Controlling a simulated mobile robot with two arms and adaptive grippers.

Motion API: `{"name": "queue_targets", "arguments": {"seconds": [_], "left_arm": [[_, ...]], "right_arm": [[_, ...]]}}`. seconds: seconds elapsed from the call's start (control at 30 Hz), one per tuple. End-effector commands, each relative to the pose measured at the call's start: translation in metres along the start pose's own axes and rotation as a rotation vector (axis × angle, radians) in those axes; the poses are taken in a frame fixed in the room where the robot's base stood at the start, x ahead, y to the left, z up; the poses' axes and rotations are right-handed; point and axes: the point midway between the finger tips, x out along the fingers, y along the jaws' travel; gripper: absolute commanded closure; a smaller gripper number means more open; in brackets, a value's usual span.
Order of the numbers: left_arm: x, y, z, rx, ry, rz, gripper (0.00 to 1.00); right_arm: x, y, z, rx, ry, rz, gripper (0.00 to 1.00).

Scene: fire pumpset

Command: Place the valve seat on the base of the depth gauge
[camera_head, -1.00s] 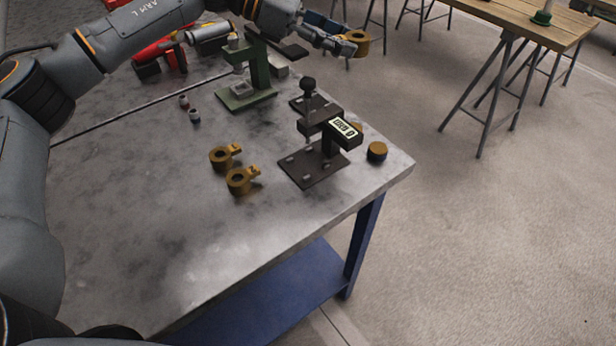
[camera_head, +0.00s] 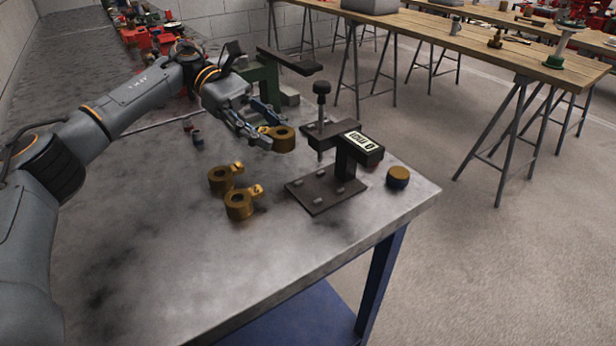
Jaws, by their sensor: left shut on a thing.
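My left gripper (camera_head: 258,132) is shut on a brass ring-shaped valve seat (camera_head: 285,140), gripping it by its tab. The seat is held above the table, just left of the depth gauge (camera_head: 345,150) in the picture. The depth gauge is black, with a digital display, a round knob on a vertical rod and a flat base plate (camera_head: 322,196). Two similar brass seats, marked 1 (camera_head: 221,180) and 2 (camera_head: 240,204), rest on the table left of the base. My right gripper is not in view.
A brass round piece with a dark side (camera_head: 398,177) sits right of the gauge near the table edge. A green stand (camera_head: 268,80) is behind my left gripper. Small cylinders (camera_head: 197,138) stand further left. The metal table's front (camera_head: 200,270) is clear.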

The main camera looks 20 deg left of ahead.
Motion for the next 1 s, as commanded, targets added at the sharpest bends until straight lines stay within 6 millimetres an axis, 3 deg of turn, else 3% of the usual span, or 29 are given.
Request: {"name": "queue_targets", "arguments": {"seconds": [0.2,0.3,0.57,0.77,1.0], "left_arm": [[0.019,-0.001,-0.045,-0.001,0.0,-0.002,1.0],[0.037,-0.001,-0.031,0.006,0.001,-0.004,1.0],[0.061,0.0,-0.021,0.004,0.0,-0.001,1.0],[0.091,-0.001,-0.008,0.004,0.0,-0.003,1.0],[0.095,0.0,-0.021,0.002,-0.001,0.003,1.0]], "right_arm": [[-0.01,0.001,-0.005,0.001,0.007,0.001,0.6],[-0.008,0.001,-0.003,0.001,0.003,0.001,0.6],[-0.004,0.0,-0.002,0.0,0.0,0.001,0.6],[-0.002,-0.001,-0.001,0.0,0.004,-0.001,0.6],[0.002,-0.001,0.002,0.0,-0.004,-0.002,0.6]]}}
